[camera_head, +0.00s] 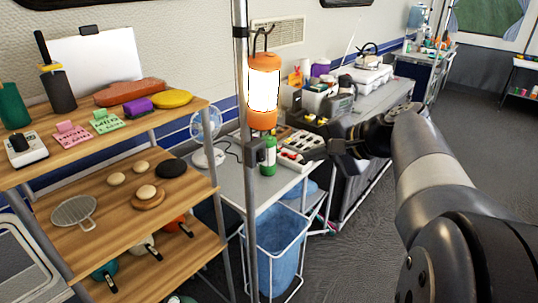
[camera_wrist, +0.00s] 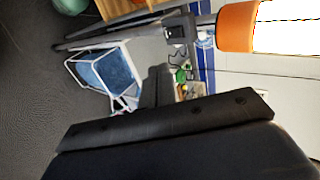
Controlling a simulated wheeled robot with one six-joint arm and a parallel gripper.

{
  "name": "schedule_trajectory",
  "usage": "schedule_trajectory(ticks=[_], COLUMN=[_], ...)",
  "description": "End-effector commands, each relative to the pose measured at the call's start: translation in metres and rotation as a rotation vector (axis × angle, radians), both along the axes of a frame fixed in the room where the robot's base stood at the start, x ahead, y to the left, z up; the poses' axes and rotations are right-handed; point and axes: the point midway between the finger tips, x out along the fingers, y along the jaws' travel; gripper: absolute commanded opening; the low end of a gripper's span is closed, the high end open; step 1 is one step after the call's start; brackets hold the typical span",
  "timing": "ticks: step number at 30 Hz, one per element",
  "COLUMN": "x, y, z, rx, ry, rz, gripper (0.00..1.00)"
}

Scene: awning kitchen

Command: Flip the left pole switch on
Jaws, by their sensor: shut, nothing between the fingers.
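A grey metal pole (camera_head: 243,200) stands upright at the shelf's right side. A small dark switch box (camera_head: 257,152) is fixed to it, below a glowing orange lantern (camera_head: 264,118). In the wrist view, which is turned sideways, the switch box (camera_wrist: 177,32) is near the top centre, left of the lantern (camera_wrist: 236,27). My gripper (camera_head: 306,155) is shut and empty, to the right of the switch box in the head view and apart from it in the picture. Its shut fingers (camera_wrist: 158,82) point towards the box in the wrist view. The switch's lever position is too small to tell.
A wooden shelf (camera_head: 190,108) with several kitchen items stands at the left. A blue bin (camera_head: 277,240) is below the counter. Floor is clear at the right.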

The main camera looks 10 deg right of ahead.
Motion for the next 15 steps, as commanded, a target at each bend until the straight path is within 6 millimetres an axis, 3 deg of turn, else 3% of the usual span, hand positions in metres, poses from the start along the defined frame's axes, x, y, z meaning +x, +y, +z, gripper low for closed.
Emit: schedule_trajectory(ticks=[15], x=[0.067], y=[0.051], z=[-0.054], rx=[0.000], ry=[0.004], rz=[0.005], gripper=[0.00])
